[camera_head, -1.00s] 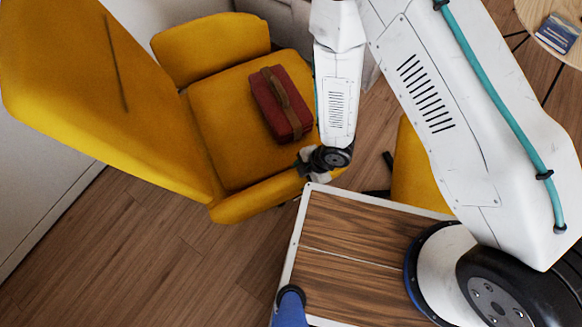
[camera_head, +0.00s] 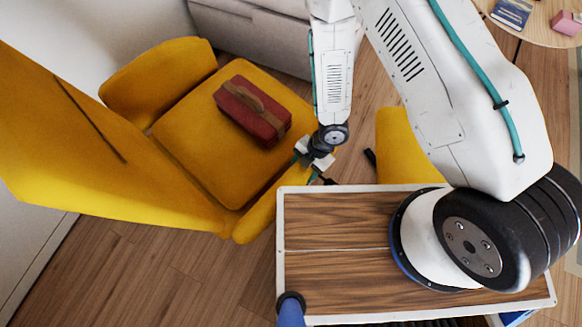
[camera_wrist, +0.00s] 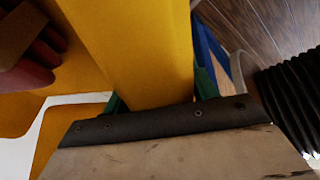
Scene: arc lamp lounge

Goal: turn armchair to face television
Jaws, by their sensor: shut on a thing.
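The yellow armchair (camera_head: 190,140) stands at the left in the head view, its tall back to the left and its seat open toward the upper right. A dark red case with a brown strap (camera_head: 252,110) lies on the seat. My gripper (camera_head: 310,165) is at the front end of the near armrest (camera_head: 258,214). In the wrist view the yellow armrest (camera_wrist: 140,45) runs between the green-edged fingers, and my gripper is shut on it. The case shows at the wrist view's upper left. No television is in view.
Another yellow piece of furniture (camera_head: 402,150) stands right of the arm, close to my wooden-topped base. A grey sofa or cabinet (camera_head: 255,35) is behind the armchair. A round wooden table (camera_head: 530,25) with a book is at the top right. Bare floor lies at the lower left.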

